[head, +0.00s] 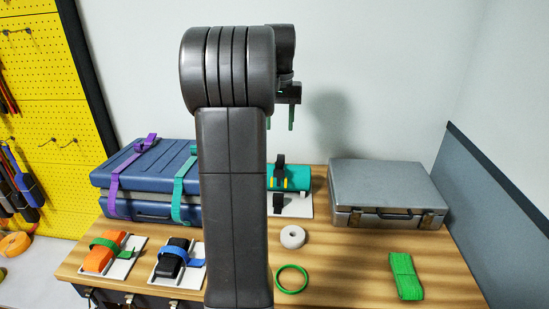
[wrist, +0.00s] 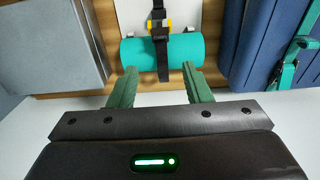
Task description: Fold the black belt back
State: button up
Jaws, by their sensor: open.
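The black belt (wrist: 162,62) lies across a teal roll (wrist: 185,53) on a white board (wrist: 185,14). Yellow pieces (wrist: 169,23) sit beside the belt at the roll's edge. In the head view, one belt part (head: 280,161) stands up above the teal roll (head: 299,172), and another black part (head: 278,203) shows on the board (head: 300,206) in front. My gripper (wrist: 160,84) is open and empty, its green fingers either side of the belt's line and apart from it. In the head view my gripper (head: 280,122) hangs above and behind the roll; my arm hides the roll's left side.
A silver case (head: 385,185) stands right, a strapped blue case (head: 150,175) left. Orange (head: 100,258) and black (head: 172,262) strapped items are at the front left. A white ring (head: 292,237), green ring (head: 291,279) and green strap bundle (head: 406,276) lie on the wooden table (head: 345,265).

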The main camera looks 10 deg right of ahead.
aim_at(280, 169)
notch_tip(280, 169, down, 13)
jog(key=shift+s+f+b, duration=0.15)
jog(key=shift+b, duration=0.15)
grip_shut()
